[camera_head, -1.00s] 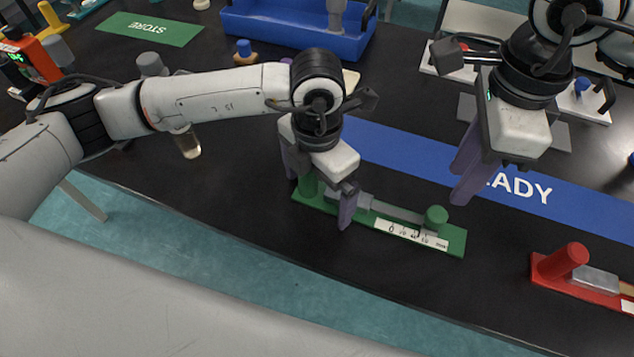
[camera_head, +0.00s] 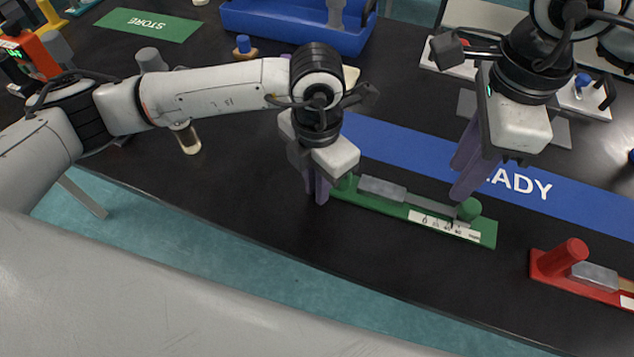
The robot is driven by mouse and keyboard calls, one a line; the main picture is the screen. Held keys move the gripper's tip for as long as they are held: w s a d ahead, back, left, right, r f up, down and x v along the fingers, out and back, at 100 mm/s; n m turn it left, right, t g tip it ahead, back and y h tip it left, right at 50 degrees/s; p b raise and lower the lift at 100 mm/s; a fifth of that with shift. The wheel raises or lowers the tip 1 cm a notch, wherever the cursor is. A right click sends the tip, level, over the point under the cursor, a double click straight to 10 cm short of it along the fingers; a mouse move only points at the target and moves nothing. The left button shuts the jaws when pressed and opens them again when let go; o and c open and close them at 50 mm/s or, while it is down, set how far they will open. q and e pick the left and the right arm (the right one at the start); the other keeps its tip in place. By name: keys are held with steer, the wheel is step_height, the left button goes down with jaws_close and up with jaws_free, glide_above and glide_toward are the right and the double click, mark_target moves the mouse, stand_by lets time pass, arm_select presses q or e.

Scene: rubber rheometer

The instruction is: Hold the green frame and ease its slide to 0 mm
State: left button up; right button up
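The green frame (camera_head: 485,232) lies on the black table, with a green post (camera_head: 345,184) at its left end. A grey block (camera_head: 382,190) and bar lie along it, and a green knob (camera_head: 469,209) stands near its right end. A white scale (camera_head: 444,227) runs along the front; the exact reading is too small to tell. My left gripper (camera_head: 316,193) is at the frame's left end, its purple fingers close together just left of the post, with nothing visible between them. My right gripper (camera_head: 461,181) points down above and behind the green knob, apart from it; its finger gap is unclear.
A blue READY strip (camera_head: 400,148) lies behind the frame. A red frame (camera_head: 550,269) with a red post is at the right. A blue bin (camera_head: 290,32) and a green STORE mat (camera_head: 148,25) are at the back. The table front is clear.

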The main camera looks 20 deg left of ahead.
arm_select(q)
steer(key=shift+o, duration=0.4)
steer(key=shift+r, duration=0.1)
step_height(320, 180, up, 10)
steer(key=shift+b, duration=0.35)
